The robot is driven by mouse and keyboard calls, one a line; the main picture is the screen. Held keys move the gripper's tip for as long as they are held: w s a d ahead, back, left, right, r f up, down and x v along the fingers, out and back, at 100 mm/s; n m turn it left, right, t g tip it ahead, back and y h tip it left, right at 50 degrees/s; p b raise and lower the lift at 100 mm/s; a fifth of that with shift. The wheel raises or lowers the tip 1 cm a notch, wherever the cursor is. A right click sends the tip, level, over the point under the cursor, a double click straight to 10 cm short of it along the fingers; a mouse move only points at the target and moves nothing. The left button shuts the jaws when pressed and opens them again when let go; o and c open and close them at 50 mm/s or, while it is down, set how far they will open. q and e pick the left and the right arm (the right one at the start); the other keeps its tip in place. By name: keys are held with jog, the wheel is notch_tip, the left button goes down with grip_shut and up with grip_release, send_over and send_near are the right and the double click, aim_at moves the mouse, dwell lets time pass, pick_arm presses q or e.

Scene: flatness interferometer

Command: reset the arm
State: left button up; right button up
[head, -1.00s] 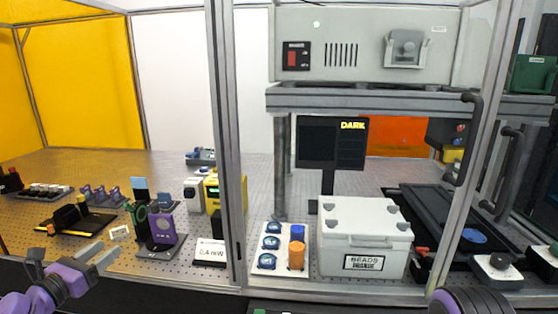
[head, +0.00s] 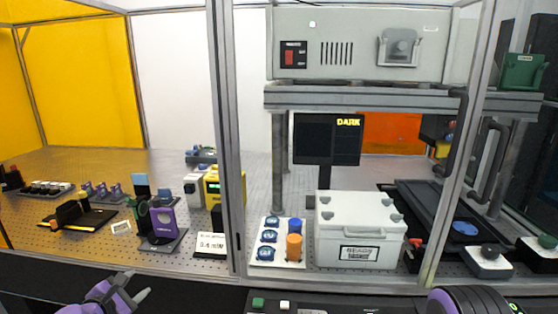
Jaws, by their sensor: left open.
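My left gripper (head: 134,290) shows at the lower left of the head view, purple with grey fingers. It is open, with nothing between its fingers. It is over the dark front ledge, in front of the perforated table and apart from everything on it. At the lower right, a dark round part with purple edges belongs to my right arm. My right gripper is not in view.
A frame post (head: 226,150) and a door with black handles (head: 487,165) stand ahead. Behind them are a white beads box (head: 345,248), a white tray (head: 263,262) with bottles, a purple mount (head: 162,222) and a dark monitor (head: 328,138). A button panel (head: 300,305) lies at the front edge.

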pick_arm(q)
jog(key=s+d+f+m+g+y+b, duration=0.1)
jog(key=s+d+f+m+g, duration=0.3)
jog(key=s+f, duration=0.45)
jog(key=s+d+f+m+g+y+b, duration=0.15)
jog(key=s+d+f+m, duration=0.35)
jog(key=f, duration=0.6)
jog(key=s+f+m+g, duration=0.1)
jog(key=s+f+m, duration=0.2)
jog(key=s, duration=0.4)
jog(key=s+a+f+m+g+y, duration=0.1)
jog(key=s+f+m+g, duration=0.1)
jog(key=s+f+m, duration=0.2)
jog(key=s+f+m+g, duration=0.1)
jog(key=s+f+m, duration=0.2)
jog(key=s, duration=0.8)
jog(key=shift+a+f+m+g+y+b, duration=0.2)
jog(key=shift+a+m+g+y+b, duration=0.1)
jog(key=shift+a+g+y+b, duration=0.1)
jog(key=shift+w, duration=0.1)
